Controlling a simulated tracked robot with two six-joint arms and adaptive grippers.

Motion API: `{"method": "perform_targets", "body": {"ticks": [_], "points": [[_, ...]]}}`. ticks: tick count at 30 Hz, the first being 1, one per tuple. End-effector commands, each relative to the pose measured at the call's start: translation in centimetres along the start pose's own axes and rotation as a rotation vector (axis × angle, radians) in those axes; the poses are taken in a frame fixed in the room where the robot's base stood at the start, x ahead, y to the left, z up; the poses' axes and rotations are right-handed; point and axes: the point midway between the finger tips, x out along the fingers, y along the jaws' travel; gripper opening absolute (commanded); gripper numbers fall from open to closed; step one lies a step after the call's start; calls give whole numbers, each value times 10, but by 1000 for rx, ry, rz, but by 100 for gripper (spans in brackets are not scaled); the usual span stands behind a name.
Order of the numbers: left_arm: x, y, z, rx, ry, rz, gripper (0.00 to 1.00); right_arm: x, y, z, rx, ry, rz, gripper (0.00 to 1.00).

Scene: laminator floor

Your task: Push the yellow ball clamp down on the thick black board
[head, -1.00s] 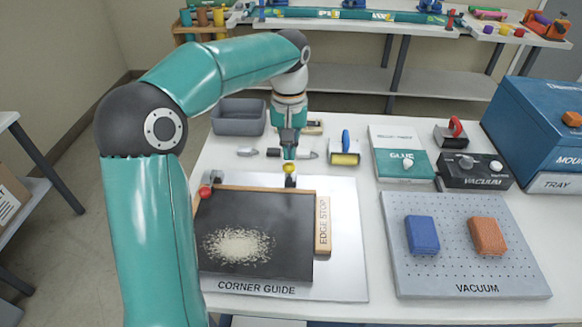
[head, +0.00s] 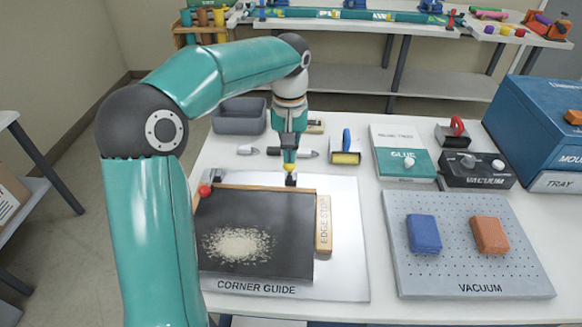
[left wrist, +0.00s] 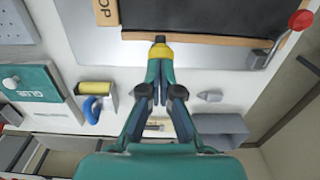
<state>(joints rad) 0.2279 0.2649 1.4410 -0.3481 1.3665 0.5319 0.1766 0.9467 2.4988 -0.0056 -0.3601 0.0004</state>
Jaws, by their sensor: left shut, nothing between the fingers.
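The thick black board (head: 258,217) lies on the corner guide plate (head: 346,270) with pale grains on it. It also shows at the top of the left wrist view (left wrist: 200,14). The yellow ball clamp (head: 289,157) is at the board's far edge, with a dark end below the yellow part. In the left wrist view the yellow part (left wrist: 161,51) is right at my fingertips. My left gripper (head: 290,148) is shut and empty, above the clamp; I cannot tell whether it touches. I cannot tell whether the clamp's dark end meets the board. My right gripper is not in view.
A red ball clamp (head: 204,190) stands at the board's far left corner. A wooden edge stop (head: 324,225) runs along the right side. A grey bin (head: 240,116), a yellow roller (head: 346,157) and a glue box (head: 404,165) stand behind. The vacuum plate (head: 470,270) is at right.

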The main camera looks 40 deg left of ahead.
Motion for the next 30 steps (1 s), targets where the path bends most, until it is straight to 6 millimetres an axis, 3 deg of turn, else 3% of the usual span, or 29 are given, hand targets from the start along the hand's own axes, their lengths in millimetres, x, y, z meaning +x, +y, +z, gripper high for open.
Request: {"method": "perform_targets", "body": {"ticks": [30], "points": [[27,1,15,2,2,-2,0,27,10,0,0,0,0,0]]}}
